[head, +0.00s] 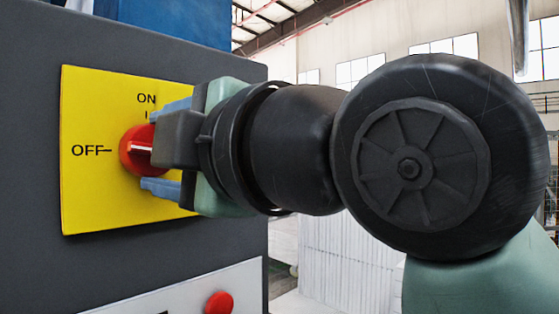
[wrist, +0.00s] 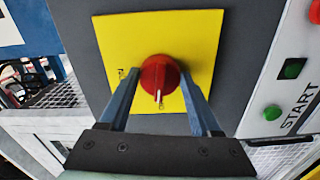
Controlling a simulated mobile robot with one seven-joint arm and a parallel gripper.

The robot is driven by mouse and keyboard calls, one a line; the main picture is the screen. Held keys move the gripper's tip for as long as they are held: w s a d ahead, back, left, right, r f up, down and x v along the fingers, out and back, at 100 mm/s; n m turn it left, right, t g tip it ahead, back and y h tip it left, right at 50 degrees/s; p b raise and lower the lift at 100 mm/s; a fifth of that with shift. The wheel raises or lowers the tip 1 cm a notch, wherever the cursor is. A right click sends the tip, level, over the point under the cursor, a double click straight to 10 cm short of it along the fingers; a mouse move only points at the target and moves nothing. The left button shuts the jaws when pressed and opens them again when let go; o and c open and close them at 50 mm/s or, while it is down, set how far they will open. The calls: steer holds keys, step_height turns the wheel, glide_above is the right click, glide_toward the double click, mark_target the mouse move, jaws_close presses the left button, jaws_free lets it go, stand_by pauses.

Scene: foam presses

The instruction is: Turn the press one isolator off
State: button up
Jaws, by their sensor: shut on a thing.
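The isolator is a red round knob (head: 131,151) on a yellow plate (head: 85,200), with OFF printed at its left and ON above it. The knob's white pointer line lies level, in line with the OFF mark. In the wrist view the red knob (wrist: 158,72) has its white pointer toward the OFF label at the bottom of the plate (wrist: 203,30). My gripper (head: 150,148) is shut on the knob, one blue finger above it and one below. In the wrist view my gripper's fingers (wrist: 160,74) stand on either side of the knob. Part of the knob is hidden by my gripper.
The plate is on a dark grey panel (head: 40,130). A red button (head: 219,303) sits on a pale panel below. Open hall lies to the right.

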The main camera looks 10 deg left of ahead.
steer(key=shift+n, duration=0.7)
steer(key=o, duration=1.4)
steer(key=shift+c, duration=0.2)
steer(key=shift+s, duration=0.1)
